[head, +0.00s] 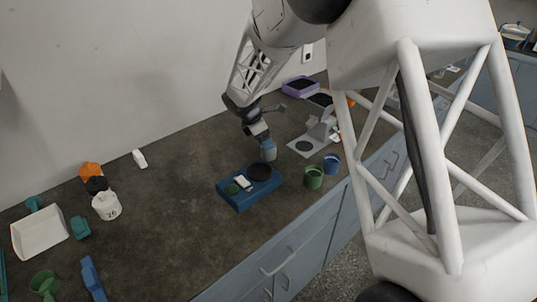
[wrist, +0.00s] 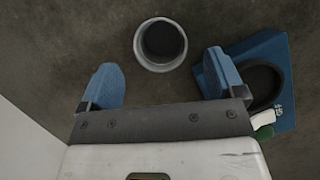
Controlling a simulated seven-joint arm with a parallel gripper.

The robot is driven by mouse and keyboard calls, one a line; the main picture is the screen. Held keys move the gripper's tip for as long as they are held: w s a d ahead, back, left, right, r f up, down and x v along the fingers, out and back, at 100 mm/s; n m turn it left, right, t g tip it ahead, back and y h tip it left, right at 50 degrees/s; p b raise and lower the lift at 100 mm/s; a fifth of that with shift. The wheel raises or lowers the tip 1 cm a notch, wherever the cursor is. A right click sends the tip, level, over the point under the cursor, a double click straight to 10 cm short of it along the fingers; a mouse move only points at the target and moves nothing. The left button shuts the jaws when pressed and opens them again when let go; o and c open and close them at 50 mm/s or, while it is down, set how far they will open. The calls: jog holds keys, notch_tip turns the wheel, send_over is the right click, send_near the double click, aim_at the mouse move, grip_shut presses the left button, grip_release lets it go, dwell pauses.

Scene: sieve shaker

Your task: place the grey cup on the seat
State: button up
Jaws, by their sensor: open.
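The grey cup (wrist: 160,45) stands upright in the wrist view, its round mouth facing the camera and its inside dark. My gripper (wrist: 163,80) is open, with its blue fingers wide apart. The cup lies ahead of the gap between them, and neither finger appears to touch it. In the head view my gripper (head: 264,146) is low over the counter, behind the blue block; I cannot clearly separate cup from fingers there. The blue block (head: 238,199) bears a black round seat (head: 261,172). The block also shows behind the right finger in the wrist view (wrist: 273,50).
A green cup (head: 313,177) and a blue cup (head: 331,163) stand right of the block. A white and a green item lie on the block. A grey stand (head: 303,146) is behind the cups. A white tray (head: 39,233) and jar (head: 106,206) are left. The counter's middle is clear.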

jog(key=shift+x, duration=2.6)
jog(key=c, duration=1.1)
jog(key=shift+r, duration=0.1)
notch_tip(320, 180, up, 10)
jog(key=shift+a, duration=0.15)
